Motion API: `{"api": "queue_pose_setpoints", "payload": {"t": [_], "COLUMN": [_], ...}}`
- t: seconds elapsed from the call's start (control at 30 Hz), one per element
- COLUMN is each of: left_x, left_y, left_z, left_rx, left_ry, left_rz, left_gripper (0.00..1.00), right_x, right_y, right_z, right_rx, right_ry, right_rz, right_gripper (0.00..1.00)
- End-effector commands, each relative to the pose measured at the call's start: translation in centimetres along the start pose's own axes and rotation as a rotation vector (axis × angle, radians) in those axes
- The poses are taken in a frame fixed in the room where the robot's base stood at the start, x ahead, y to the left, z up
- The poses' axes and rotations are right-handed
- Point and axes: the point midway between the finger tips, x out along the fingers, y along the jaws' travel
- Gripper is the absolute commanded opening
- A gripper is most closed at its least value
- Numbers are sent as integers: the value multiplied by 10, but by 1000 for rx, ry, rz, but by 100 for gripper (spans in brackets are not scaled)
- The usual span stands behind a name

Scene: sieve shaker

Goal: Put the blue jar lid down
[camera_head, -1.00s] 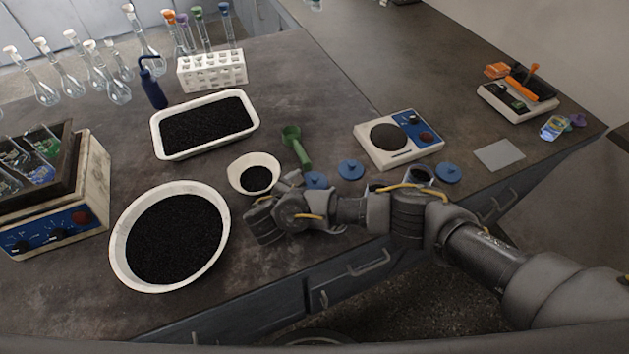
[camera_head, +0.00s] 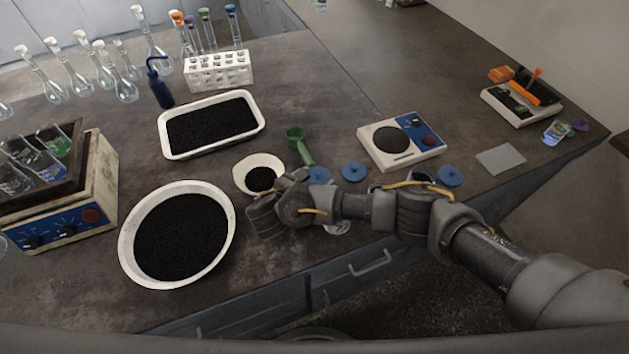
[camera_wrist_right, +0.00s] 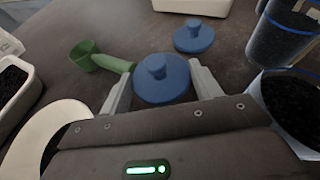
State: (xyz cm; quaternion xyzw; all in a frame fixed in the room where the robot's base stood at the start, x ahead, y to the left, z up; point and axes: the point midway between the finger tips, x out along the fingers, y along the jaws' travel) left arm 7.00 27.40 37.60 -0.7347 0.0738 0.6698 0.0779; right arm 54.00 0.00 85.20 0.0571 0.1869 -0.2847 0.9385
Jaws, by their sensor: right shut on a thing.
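My right gripper (camera_head: 305,180) reaches in from the right, low over the bench. In the right wrist view the right gripper (camera_wrist_right: 163,88) is shut on a blue jar lid (camera_wrist_right: 160,80), with one finger on each side and its knob facing up. The lid also shows in the head view (camera_head: 319,176), just past the hand. It is at or close to the bench top; I cannot tell if it touches. A second blue lid (camera_head: 354,171) lies just beyond, and a third blue lid (camera_head: 450,175) lies farther right. My left gripper is not in view.
A green scoop (camera_head: 300,146) and a small white bowl (camera_head: 247,164) of black grains are close to the hand. Jars (camera_wrist_right: 283,40) with dark contents stand at the right in the wrist view. A balance (camera_head: 427,152) stands behind the lids.

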Motion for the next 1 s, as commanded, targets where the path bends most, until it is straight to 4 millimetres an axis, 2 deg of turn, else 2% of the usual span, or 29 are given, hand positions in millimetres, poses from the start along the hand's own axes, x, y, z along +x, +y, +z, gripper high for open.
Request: {"api": "queue_pose_setpoints", "payload": {"t": [0.03, 0.33, 0.5, 0.63, 0.73, 0.87, 1.0], "left_x": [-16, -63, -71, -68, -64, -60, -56], "left_y": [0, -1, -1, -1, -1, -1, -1], "left_z": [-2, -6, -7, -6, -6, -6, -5], "left_rx": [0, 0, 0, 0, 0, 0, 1], "left_ry": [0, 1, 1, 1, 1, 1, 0], "left_rz": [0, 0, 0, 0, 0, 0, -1], "left_gripper": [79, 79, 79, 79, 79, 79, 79], "right_x": [-6, -24, -28, -26, -22, -14, 0], "right_y": [0, 0, 0, -2, -7, -19, -43], "right_z": [15, 59, 66, 66, 75, 110, 168], "right_rx": [-1, -1, -1, -5, -18, -57, -111], "right_ry": [-1, 0, 0, -2, -4, -6, -6], "right_rz": [0, 0, 0, 10, 48, 147, 276], "right_gripper": [42, 42, 42, 42, 42, 42, 42]}}
